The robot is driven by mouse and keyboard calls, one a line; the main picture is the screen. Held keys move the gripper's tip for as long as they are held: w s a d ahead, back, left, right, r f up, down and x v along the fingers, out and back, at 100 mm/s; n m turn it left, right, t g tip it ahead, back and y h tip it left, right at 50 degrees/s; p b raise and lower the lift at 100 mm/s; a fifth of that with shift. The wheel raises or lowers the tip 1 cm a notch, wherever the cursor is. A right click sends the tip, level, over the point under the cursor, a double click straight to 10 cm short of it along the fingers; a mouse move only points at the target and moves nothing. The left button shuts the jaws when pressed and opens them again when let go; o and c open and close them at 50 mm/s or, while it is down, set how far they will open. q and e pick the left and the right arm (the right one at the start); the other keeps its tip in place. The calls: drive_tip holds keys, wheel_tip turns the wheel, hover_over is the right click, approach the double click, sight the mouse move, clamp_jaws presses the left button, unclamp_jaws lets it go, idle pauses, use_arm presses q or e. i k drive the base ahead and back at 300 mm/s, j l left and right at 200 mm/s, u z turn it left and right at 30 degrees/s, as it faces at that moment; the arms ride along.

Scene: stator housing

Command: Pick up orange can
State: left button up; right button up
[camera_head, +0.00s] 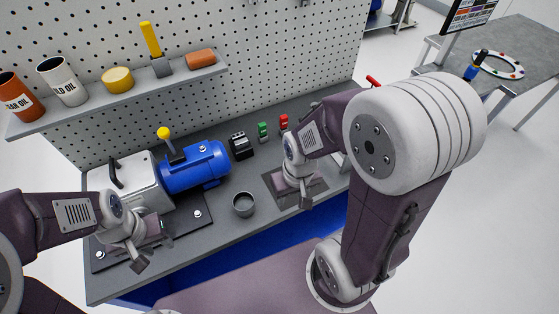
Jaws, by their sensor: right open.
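The orange can (18,99) with dark lettering ending in "OIL" stands on the wall shelf at the far left. It is partly cut off by the picture's left edge. My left gripper (147,250) is low over the front left of the workbench, well below the shelf and apart from the can. Its fingers are too small and angled to tell if they are open. My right gripper (302,192) is open over a dark square plate (318,188) on the bench, far from the can.
Below are a blue motor (196,167), a grey housing (120,180) and a grey cup (243,204). A pegboard (270,50) stands behind.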

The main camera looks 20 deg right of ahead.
sight(16, 97)
drive_tip(key=u, duration=1.25)
